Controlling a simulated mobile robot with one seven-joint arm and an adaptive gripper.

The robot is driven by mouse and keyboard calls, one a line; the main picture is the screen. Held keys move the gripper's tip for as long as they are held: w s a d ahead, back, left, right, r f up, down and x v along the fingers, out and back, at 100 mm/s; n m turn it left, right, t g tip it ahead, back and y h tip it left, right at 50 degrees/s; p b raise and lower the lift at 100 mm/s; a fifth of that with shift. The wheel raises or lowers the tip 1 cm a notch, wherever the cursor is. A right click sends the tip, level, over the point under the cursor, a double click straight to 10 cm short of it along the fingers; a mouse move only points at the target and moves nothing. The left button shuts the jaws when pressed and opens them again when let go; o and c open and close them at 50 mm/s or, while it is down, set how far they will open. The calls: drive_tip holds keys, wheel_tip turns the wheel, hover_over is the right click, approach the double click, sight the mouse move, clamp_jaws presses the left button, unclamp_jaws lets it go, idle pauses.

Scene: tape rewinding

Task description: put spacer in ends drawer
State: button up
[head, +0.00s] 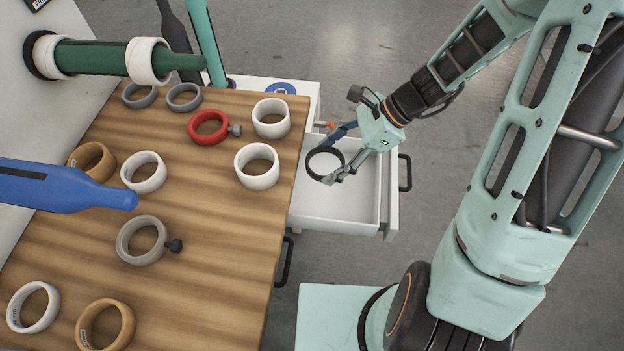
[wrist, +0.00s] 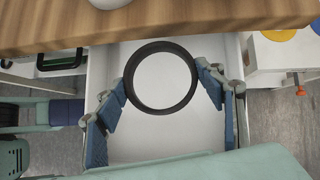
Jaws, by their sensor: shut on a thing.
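A thin black ring, the spacer (head: 313,170), is held by my gripper (head: 336,156) over an open white drawer (head: 350,207). In the wrist view the spacer (wrist: 160,110) sits between the two blue-padded fingers of my gripper (wrist: 165,80), which touch its outer sides. The drawer's white floor (wrist: 150,140) shows through and around the ring. The drawer is pulled out from beneath the wooden table. I cannot tell how high the ring is above the drawer floor. No label on the drawer is readable.
The wooden tabletop (head: 215,240) overhangs the drawer's left side. It bears white rings (head: 257,166), a red clamp collar (head: 208,128), a grey collar (head: 141,241) and tan rings. Another open drawer behind holds a blue disc (head: 281,88). Green and blue spindles reach over the table.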

drive_tip(key=b, duration=0.1)
approach(304, 184)
wheel_tip(304, 184, down, 4)
drive_tip(key=shift+r, duration=0.25)
drive_tip(key=a, duration=0.2)
drive_tip(key=a+f, duration=0.1)
drive_tip(key=a, duration=0.1)
drive_tip(key=shift+s+b, duration=0.3)
drive_tip(key=shift+s, duration=0.05)
drive_tip(key=shift+f, duration=0.15)
drive_tip(key=shift+f, duration=0.2)
drive_tip(key=o, duration=1.2)
drive_tip(key=shift+c, duration=0.2)
drive_tip(key=shift+r, duration=0.1)
drive_tip(key=s+p+v, duration=0.1)
drive_tip(key=p+v, duration=0.1)
drive_tip(key=v, duration=1)
drive_tip(key=shift+w, duration=0.45)
